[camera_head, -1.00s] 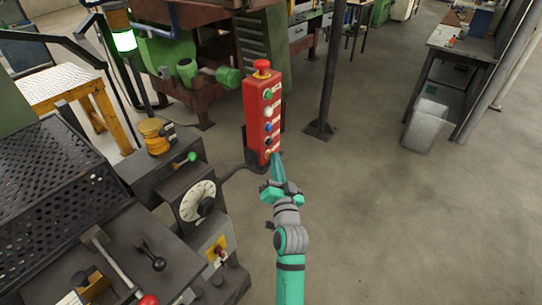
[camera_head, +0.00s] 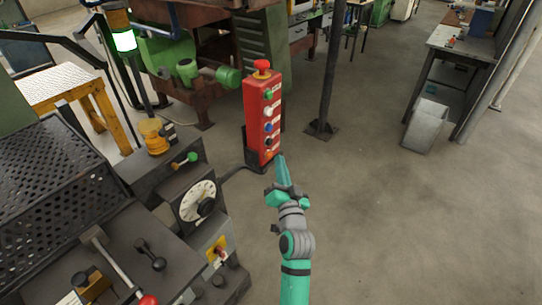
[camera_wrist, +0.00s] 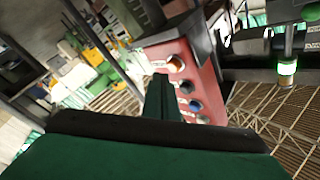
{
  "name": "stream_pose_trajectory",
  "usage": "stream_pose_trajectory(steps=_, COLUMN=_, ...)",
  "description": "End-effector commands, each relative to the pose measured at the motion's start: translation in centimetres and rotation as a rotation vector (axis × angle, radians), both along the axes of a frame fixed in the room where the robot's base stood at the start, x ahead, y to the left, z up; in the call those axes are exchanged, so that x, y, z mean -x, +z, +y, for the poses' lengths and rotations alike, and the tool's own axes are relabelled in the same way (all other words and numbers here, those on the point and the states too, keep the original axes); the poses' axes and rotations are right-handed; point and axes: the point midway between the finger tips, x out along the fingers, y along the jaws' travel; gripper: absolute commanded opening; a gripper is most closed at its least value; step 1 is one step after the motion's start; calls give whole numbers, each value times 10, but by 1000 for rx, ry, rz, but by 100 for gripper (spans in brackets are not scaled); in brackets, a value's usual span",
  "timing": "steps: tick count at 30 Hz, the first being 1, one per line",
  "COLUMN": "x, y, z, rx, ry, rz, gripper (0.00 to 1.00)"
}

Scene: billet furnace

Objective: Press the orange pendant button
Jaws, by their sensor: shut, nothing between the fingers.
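The red pendant box (camera_head: 262,110) stands upright with a column of coloured buttons. The orange button (camera_head: 269,153) is low on its face, just left of my gripper tip in the head view. In the wrist view, where the box appears tilted, the orange button (camera_wrist: 175,63) is close to the fingertips, just to their upper right. My green gripper (camera_head: 281,157) is shut and empty, pointing up toward the lower end of the box. Its fingers also show in the wrist view (camera_wrist: 160,80). I cannot tell the exact gap; no contact is visible.
Blue (camera_head: 268,127), white (camera_head: 269,111) and green (camera_head: 269,95) buttons sit higher, under a red mushroom knob (camera_head: 262,66). A control console with a dial (camera_head: 197,201) and levers stands left of my arm. A dark post (camera_head: 328,75) rises behind.

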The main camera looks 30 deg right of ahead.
Motion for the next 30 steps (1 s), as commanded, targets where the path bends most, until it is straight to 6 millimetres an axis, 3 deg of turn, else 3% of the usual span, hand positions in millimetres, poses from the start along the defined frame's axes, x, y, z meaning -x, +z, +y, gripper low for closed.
stream_pose_trajectory(steps=18, x=42, y=0, z=-18, rx=-1, ry=-1, rz=-1, gripper=0)
stream_pose_trajectory(steps=30, x=46, y=0, z=-19, rx=0, ry=0, rz=0, gripper=0)
